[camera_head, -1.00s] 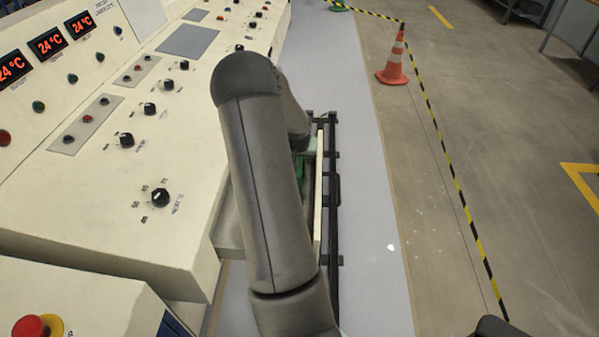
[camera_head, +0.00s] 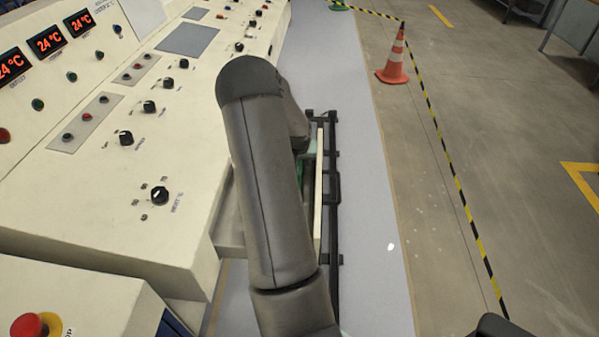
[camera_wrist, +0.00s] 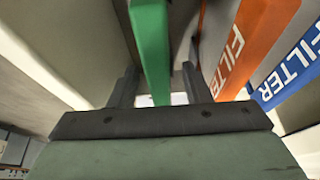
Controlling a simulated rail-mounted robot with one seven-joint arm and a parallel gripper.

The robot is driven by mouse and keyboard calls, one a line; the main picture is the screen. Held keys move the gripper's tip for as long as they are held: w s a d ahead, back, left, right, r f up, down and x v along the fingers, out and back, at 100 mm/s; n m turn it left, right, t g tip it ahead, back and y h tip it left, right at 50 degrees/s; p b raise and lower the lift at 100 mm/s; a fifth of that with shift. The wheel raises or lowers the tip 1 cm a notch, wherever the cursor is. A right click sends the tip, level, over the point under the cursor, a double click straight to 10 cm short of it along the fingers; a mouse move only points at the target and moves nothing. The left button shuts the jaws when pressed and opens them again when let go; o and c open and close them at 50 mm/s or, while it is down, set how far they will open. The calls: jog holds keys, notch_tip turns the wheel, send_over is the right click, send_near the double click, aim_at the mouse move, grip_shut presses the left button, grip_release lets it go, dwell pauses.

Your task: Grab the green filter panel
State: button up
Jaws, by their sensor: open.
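The green filter panel (camera_wrist: 151,45) runs down from the top of the wrist view, edge on, into the space between the fingers of my gripper (camera_wrist: 159,70). The fingers are apart, one on each side of the panel, with visible gaps. The jaws are open and not closed on it. In the head view, a sliver of green (camera_head: 299,170) shows inside the drawer beside my arm. My arm hides the rest of the panel and my gripper there.
An orange panel (camera_wrist: 246,42) and a blue panel (camera_wrist: 295,70), both marked FILTER, stand right of the green one. A pale wall (camera_wrist: 60,40) is at left. The open drawer (camera_head: 319,190) sits beside the control console (camera_head: 95,200). A traffic cone (camera_head: 394,65) stands farther right.

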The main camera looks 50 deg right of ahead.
dwell(0.5)
grip_shut()
